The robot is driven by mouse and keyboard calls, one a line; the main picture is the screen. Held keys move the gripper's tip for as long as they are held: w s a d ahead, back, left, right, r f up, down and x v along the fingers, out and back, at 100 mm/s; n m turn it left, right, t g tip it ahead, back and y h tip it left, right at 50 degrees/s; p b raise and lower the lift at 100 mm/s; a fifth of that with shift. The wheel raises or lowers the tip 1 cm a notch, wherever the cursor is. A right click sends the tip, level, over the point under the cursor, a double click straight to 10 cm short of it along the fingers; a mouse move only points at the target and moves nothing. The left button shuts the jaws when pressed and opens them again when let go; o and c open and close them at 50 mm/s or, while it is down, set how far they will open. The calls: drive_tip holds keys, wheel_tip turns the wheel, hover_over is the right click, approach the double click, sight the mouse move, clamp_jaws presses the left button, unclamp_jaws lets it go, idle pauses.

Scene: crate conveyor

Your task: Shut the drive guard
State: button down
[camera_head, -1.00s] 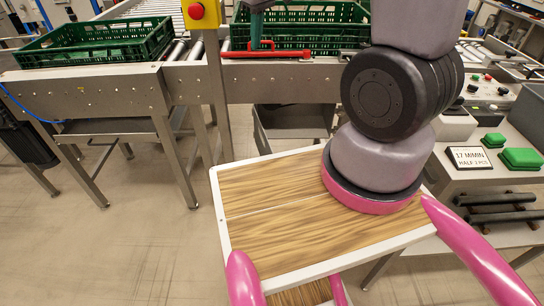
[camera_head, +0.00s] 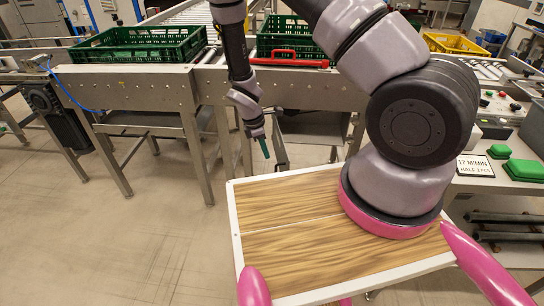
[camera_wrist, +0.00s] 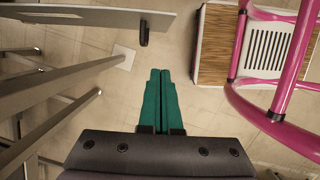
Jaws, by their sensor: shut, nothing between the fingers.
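The drive guard appears to be the grey metal panel (camera_head: 312,126) under the conveyor frame, partly hidden behind my arm. In the wrist view a grey panel (camera_wrist: 85,15) with a black handle (camera_wrist: 144,33) reaches across the upper left, standing out over the floor. It looks open, but its hinge is hard to make out. My gripper (camera_head: 265,150) points down just left of the panel, below the conveyor's side. In the wrist view its green fingers (camera_wrist: 160,75) are shut together and empty, apart from the handle and lower in the picture.
Green crates (camera_head: 140,45) and a red bar (camera_head: 290,58) sit on the conveyor (camera_head: 150,88) above. Steel legs (camera_head: 197,155) stand left of my gripper. A control bench (camera_head: 500,180) stands at right. Open floor lies at lower left.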

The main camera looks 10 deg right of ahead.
drive_tip(key=d+f, duration=0.6)
drive_tip(key=f, duration=0.2)
drive_tip(key=shift+s, duration=0.15)
drive_tip(key=shift+d, duration=0.1)
